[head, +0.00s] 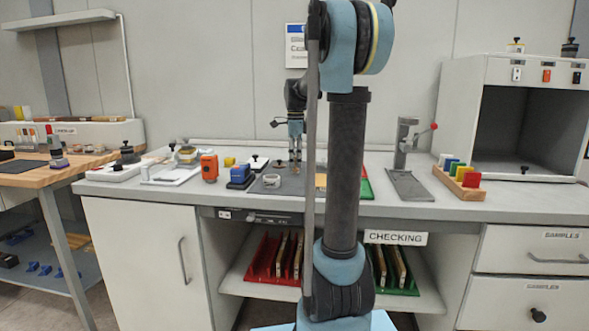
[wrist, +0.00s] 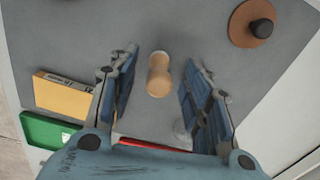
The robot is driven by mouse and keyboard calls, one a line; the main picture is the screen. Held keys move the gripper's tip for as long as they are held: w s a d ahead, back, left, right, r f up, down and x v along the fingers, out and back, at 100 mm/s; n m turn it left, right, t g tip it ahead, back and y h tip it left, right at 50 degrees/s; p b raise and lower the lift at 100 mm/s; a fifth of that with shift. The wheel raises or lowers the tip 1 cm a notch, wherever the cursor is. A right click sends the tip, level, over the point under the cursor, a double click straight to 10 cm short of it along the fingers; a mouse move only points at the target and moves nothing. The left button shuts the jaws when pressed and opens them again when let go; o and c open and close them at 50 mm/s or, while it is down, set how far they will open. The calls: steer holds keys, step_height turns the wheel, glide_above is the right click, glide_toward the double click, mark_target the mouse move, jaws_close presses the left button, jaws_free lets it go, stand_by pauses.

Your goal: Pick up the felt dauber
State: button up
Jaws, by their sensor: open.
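A small upright wooden peg with a rounded pale top, which looks like the felt dauber (wrist: 159,76), stands on the grey counter in the wrist view. My gripper (wrist: 162,66) is open above it, with one finger on each side and a visible gap to both. Nothing is held. In the head view my gripper (head: 295,155) points down over the back middle of the counter. I cannot make out the dauber clearly there.
A brown disc with a black knob (wrist: 252,24) lies beyond the right finger. A yellow box (wrist: 62,95) and a green box (wrist: 45,131) lie left. The grey counter (wrist: 180,25) ahead is clear. A lever stand (head: 405,160) stands to the right.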

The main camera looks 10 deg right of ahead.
steer(key=shift+f, duration=0.9)
jaws_close()
